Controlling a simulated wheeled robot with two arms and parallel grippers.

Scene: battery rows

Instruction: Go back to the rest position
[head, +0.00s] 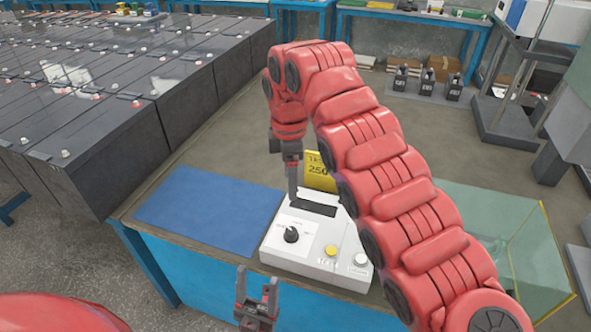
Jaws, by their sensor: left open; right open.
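My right arm arches in from the lower right. Its gripper (292,182) points down at the back left of a white tester box (290,262), by its dark display. It is open and seen nearly edge-on; I cannot tell whether it touches the box. My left gripper (257,298) is open and empty, low in the picture in front of the tester and the table's front edge. The tester has a black knob (291,235), a yellow button (331,250) and a pale round knob. Part of its right side is hidden by my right arm.
A blue mat (208,211) lies bare left of the tester. A yellow sign (319,171) stands behind it. A clear greenish box (535,250) is at the right. Rows of black batteries (186,100) fill the left.

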